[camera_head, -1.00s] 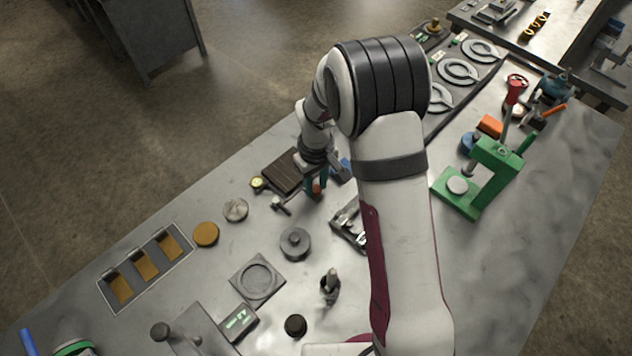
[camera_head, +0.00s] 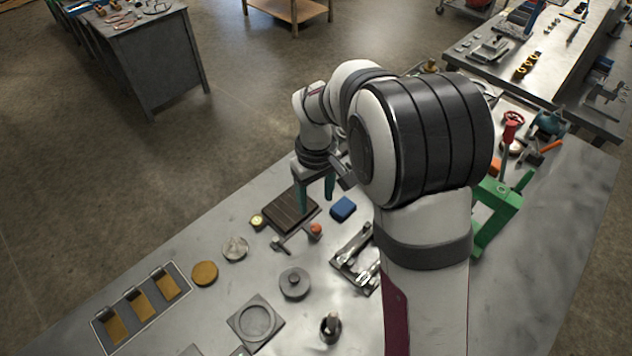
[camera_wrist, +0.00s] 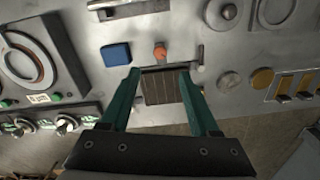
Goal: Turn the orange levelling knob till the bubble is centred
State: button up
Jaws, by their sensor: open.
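The orange knob (camera_head: 316,229) stands on the bench beside a dark ribbed plate (camera_head: 286,214). In the wrist view the knob (camera_wrist: 159,52) lies just beyond my fingertips, roughly midway between them, with the ribbed plate (camera_wrist: 161,87) between the fingers. My gripper (camera_head: 316,198) has teal fingers spread apart with nothing between them. It is above the bench and apart from the knob. A small round yellow-rimmed piece (camera_head: 257,221) sits at the plate's left corner. It is too small to tell whether it is the level, and I cannot make out a bubble.
A blue block (camera_head: 343,208) lies right of the plate. A metal fixture (camera_head: 355,258) stands nearer, with a grey knobbed disc (camera_head: 295,283) to its left. A green press (camera_head: 497,207) stands at the right, partly behind my arm. Bare bench lies around the discs.

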notch_tip(320, 180, up, 6)
jog(key=shift+f, duration=0.1)
dwell(0.4)
jog(key=s+d+r+m, duration=0.2)
jog(key=s+r+m, duration=0.1)
jog(key=s, duration=0.3)
jog(key=s+d+r+m, duration=0.2)
jog(key=s+d+m, duration=0.1)
jog(key=s, duration=0.4)
jog(key=s+d+f+m+y, duration=0.1)
jog(key=s+m, duration=0.5)
jog(key=s, duration=0.7)
jog(key=shift+s+f+y, duration=0.25)
jog(key=shift+f+y, duration=0.15)
jog(key=shift+d, duration=0.1)
